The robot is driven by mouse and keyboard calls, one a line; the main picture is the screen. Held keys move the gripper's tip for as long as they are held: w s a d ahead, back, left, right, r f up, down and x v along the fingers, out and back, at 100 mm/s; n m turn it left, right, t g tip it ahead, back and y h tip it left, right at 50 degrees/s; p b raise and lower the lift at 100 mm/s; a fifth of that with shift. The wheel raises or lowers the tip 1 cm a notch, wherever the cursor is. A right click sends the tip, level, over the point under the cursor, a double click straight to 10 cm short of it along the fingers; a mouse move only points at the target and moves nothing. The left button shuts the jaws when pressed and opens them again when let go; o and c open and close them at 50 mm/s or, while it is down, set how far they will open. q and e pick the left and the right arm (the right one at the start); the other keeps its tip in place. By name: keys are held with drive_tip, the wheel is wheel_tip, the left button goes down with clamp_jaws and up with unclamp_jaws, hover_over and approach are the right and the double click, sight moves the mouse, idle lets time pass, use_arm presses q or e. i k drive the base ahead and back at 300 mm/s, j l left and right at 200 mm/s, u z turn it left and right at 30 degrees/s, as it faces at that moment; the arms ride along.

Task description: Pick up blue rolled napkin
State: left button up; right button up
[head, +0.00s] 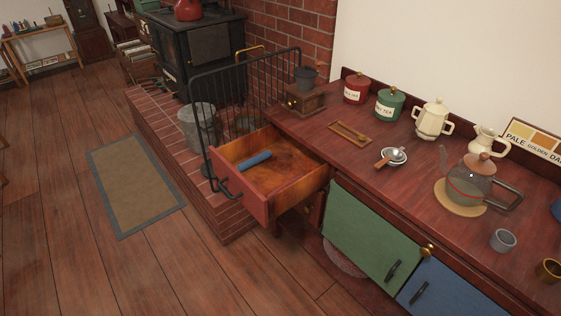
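A blue rolled napkin (254,159) lies inside an open wooden drawer (296,181), near the drawer's left side. The drawer is pulled out from the red-brown counter and has a dark handle on its front. The rest of the drawer floor looks empty. Neither of my grippers is in the head view.
The counter (349,160) holds a coffee grinder (304,97), red (356,88) and green (390,104) canisters, a strainer (393,156) and a glass teapot (468,184). A black metal guard (246,97) stands close behind the drawer. Green (367,236) and blue (445,290) cabinet doors are below. The wooden floor in front is clear.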

sight(243, 166)
drive_tip(key=i+j+z, duration=0.1)
drive_tip(key=z, duration=1.05)
drive_tip(key=i+j, duration=0.1)
drive_tip(key=j, duration=1.8)
drive_tip(key=i+j, duration=0.15)
drive_tip(key=j, duration=1.75)
drive_tip(key=i, duration=0.05)
